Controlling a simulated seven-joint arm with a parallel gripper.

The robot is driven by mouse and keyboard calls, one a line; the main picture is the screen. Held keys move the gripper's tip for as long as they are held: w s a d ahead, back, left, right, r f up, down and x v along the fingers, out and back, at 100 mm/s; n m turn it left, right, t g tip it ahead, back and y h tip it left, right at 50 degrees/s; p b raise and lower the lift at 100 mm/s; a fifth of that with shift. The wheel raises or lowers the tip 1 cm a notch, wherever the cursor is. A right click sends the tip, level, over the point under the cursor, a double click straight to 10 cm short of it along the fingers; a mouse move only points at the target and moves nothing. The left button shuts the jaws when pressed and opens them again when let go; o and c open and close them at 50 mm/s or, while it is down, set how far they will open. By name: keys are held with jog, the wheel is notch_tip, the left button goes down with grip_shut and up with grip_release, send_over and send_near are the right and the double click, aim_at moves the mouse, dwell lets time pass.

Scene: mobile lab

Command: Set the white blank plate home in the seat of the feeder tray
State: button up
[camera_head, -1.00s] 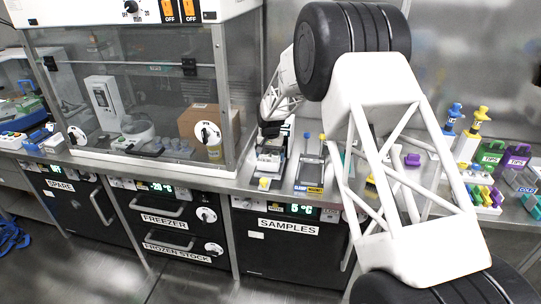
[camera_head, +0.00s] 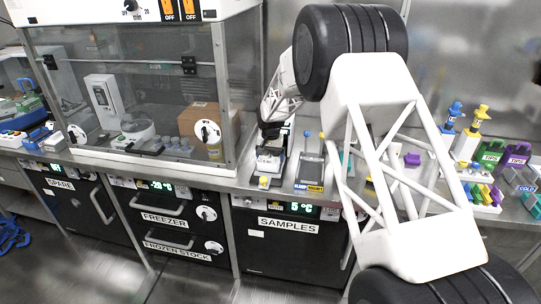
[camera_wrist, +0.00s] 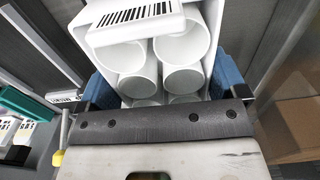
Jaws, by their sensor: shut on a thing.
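The white blank plate (camera_wrist: 160,62) fills the middle of the wrist view, with large round openings and a barcode label on its upper part. Blue pieces flank it on both sides, close against it. My gripper (camera_head: 270,133) is shut on the plate, over the low station (camera_head: 268,172) on the bench left of centre in the head view. The feeder tray's seat cannot be made out; the gripper and plate cover that spot. I cannot tell whether the plate touches the tray.
A station with CLAMP and MAGNET labels (camera_head: 310,170) stands just right of the gripper. The glass-fronted cabinet (camera_head: 228,100) is close on the left. Green and purple TIPS boxes (camera_head: 490,153) stand far right. My arm covers the middle of the bench.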

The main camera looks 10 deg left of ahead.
aim_at(270, 154)
jog(key=shift+f, duration=0.45)
jog(key=o, duration=0.7)
jog(key=shift+r, duration=0.1)
jog(key=shift+r, duration=3.85)
